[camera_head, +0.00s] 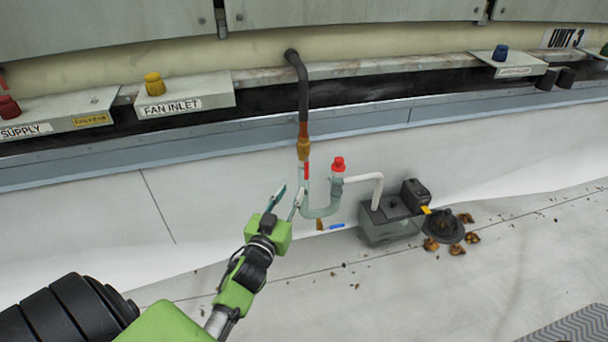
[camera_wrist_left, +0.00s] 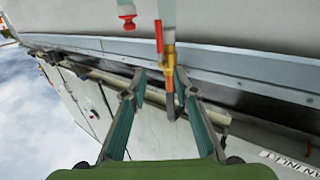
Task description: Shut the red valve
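A brass valve (camera_head: 303,147) with a red lever (camera_head: 306,171) sits on the pipe below a dark hose. The lever lies along the pipe, pointing down toward the clear U-shaped trap (camera_head: 322,211). My left gripper (camera_head: 290,192) is open and empty, just left of the trap's near leg, below the valve. In the left wrist view, the brass valve (camera_wrist_left: 168,62) and red lever (camera_wrist_left: 159,36) show beyond and between the open fingers (camera_wrist_left: 165,88), apart from them. My right gripper is not in view.
A red cap (camera_head: 338,164) tops the trap's other leg. A white pipe (camera_head: 366,178) leads to a grey box (camera_head: 390,230). Dead leaves (camera_head: 458,249) lie beside it. Red (camera_head: 9,107), yellow (camera_head: 154,84) and blue (camera_head: 501,53) knobs sit on the ledge behind.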

